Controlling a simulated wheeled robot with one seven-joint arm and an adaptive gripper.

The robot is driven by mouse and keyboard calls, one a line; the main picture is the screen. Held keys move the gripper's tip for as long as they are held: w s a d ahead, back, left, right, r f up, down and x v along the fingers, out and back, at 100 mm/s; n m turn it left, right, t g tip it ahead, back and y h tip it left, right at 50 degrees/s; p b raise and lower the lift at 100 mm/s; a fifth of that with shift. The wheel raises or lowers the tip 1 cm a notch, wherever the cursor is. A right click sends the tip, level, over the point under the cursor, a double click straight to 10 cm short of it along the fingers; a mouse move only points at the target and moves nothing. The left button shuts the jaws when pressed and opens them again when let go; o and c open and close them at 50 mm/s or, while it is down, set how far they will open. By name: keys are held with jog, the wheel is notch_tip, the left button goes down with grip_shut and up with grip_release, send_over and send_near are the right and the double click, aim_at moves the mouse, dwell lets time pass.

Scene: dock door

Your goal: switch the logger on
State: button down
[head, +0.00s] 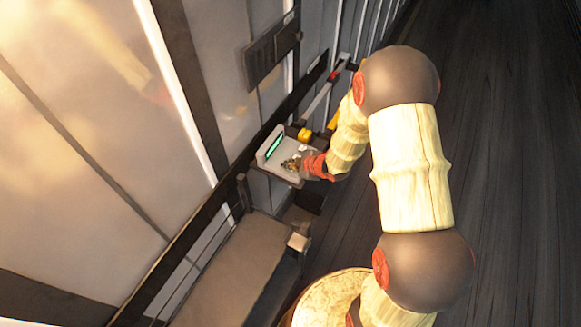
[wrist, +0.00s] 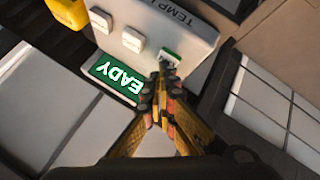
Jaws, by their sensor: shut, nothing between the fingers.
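The logger (head: 267,165) is a pale box on the wall rail in the head view, with a lit green screen (head: 275,146). In the wrist view its face (wrist: 192,38) bears part of a label starting "TEMP L". The screen (wrist: 115,80) appears upside down there and shows "EADY", its edge close to my fingers. Two white square buttons (wrist: 132,39) and (wrist: 101,20) sit beside a small green-and-white control (wrist: 171,56). My gripper (wrist: 163,72) is shut and empty, its tips at or just above that control; contact cannot be told. It also shows in the head view (head: 291,164).
A yellow object (head: 305,135) sits beside the logger, also seen in the wrist view (wrist: 67,12). A dark wall box (head: 271,50) is mounted higher up. A flat-topped bench-like block (head: 225,270) stands nearer. Dark floor (head: 510,150) is open at right.

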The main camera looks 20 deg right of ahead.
jog(key=shift+r+p, duration=0.7)
jog(key=shift+r, duration=0.25)
notch_tip(320, 180, up, 5)
jog(key=p, duration=0.4)
dwell(0.9)
